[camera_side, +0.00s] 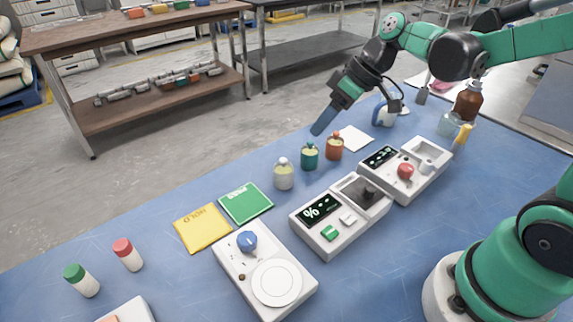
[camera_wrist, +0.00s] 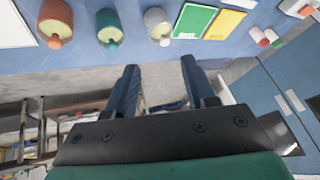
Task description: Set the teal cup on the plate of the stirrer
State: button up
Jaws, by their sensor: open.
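The teal cup (camera_side: 310,158), with pale yellow contents, stands upright on the blue table between a grey cup (camera_side: 283,176) and an orange-red cup (camera_side: 334,148). It also shows in the wrist view (camera_wrist: 108,27). The stirrer (camera_side: 233,264) is a white box at front left with a blue knob and a round white plate (camera_side: 276,284), which is bare. My gripper (camera_side: 321,127) is above and behind the cups, tilted down toward the table's far edge. In the wrist view its fingers (camera_wrist: 159,64) are apart with nothing between them, and all three cups lie beyond the fingertips.
Two more devices, one with a % display (camera_side: 340,215) and one with a red knob (camera_side: 405,171), stand right of the stirrer. Green (camera_side: 246,203) and yellow (camera_side: 203,228) packets lie left of the cups. A brown bottle (camera_side: 468,101) is at far right. The front-left table has bare patches.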

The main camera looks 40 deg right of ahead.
jog(key=s+m+t+h, duration=0.2)
jog(key=s+m+h, duration=0.2)
jog(key=s, duration=0.2)
jog(key=shift+a+r+t, duration=0.35)
jog(key=shift+r+t, duration=0.05)
jog(key=shift+o, duration=0.6)
jog(key=shift+s+m+h, duration=0.25)
jog(key=shift+m+h, duration=0.05)
